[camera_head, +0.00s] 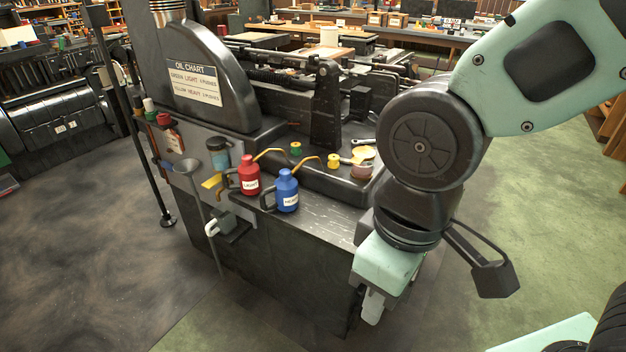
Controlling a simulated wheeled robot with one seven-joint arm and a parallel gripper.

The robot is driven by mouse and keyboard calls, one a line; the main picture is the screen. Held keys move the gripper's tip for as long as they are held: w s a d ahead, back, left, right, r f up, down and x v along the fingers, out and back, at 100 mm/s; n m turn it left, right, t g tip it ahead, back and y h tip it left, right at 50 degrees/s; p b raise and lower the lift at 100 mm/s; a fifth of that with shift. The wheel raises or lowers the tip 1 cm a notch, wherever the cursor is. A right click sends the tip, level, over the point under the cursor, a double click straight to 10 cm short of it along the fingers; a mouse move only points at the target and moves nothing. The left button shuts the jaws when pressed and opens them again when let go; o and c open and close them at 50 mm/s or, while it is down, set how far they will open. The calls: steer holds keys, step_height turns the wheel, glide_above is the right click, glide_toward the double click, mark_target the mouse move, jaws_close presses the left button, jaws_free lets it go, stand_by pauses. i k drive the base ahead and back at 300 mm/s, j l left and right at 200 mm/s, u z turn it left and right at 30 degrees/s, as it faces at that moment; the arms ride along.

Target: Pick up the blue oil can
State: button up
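The blue oil can (287,191) stands upright on the front ledge of the dark casting machine, with a white label and a yellow spout angled up to the right. A red oil can (249,175) with a similar label and spout stands just to its left. My gripper (371,307) hangs at the right, in front of the machine's right end, lower in the picture than the blue can and well apart from it. Its fingers point down and look close together, but the gap between them is not clear. I see nothing held.
The machine's ledge (325,222) has bare room right of the blue can. A jar with a brush (362,163) and small yellow and green oil caps sit behind. Open floor (545,230) lies right.

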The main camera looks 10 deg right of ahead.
mark_target(284, 188)
steer(key=j+z, duration=0.25)
steer(key=z, duration=0.15)
steer(key=i+j+z, duration=0.1)
steer(key=j+z, duration=0.45)
steer(key=z, duration=0.2)
steer(key=j+z, duration=0.1)
steer(key=j, duration=0.45)
steer(key=k+j+z, duration=0.1)
steer(key=j, duration=0.45)
steer(key=k+j+z, duration=0.1)
steer(key=j, duration=0.4)
